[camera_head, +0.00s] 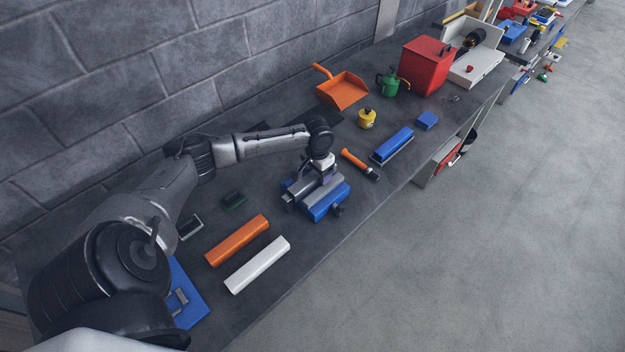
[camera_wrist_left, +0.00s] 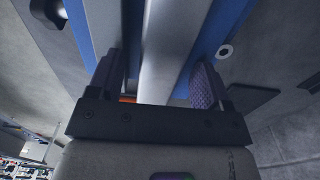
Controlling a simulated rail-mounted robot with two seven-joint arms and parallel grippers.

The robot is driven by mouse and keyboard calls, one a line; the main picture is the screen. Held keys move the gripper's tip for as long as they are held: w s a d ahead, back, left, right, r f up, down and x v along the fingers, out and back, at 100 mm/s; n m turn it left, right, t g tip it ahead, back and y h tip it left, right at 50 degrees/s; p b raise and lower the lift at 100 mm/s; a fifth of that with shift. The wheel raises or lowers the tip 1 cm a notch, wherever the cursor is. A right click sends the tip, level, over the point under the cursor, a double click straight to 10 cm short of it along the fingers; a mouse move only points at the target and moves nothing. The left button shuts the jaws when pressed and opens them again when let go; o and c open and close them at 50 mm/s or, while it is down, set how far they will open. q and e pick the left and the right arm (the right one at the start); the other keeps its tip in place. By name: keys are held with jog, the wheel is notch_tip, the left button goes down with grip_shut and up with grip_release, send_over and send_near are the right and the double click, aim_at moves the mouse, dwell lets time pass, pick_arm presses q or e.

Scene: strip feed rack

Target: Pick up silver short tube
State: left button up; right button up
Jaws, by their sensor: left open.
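A blue rack (camera_head: 328,206) stands on the grey bench, with silver tubes (camera_head: 323,191) lying along it. In the left wrist view a silver tube (camera_wrist_left: 170,50) runs between my fingers, and a second silver strip (camera_wrist_left: 117,20) lies to its left. The blue rack (camera_wrist_left: 210,38) shows on both sides of them. My left gripper (camera_head: 318,180) is over the rack, pointing down. In the wrist view its two fingers (camera_wrist_left: 156,82) are apart, one on each side of the central tube. I cannot tell whether they touch it. My right gripper is not in view.
An orange bar (camera_head: 237,240) and a white bar (camera_head: 258,265) lie nearer on the bench. An orange-handled tool (camera_head: 358,162) and a blue block-shaped piece (camera_head: 392,145) lie to the right. The bench's front edge runs close to the rack.

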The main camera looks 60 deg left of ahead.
pick_arm(q)
jog(key=shift+c, duration=0.2)
jog(key=c, duration=1.2)
jog(key=shift+r, duration=0.1)
jog(key=shift+c, duration=0.2)
jog(key=shift+r, duration=0.1)
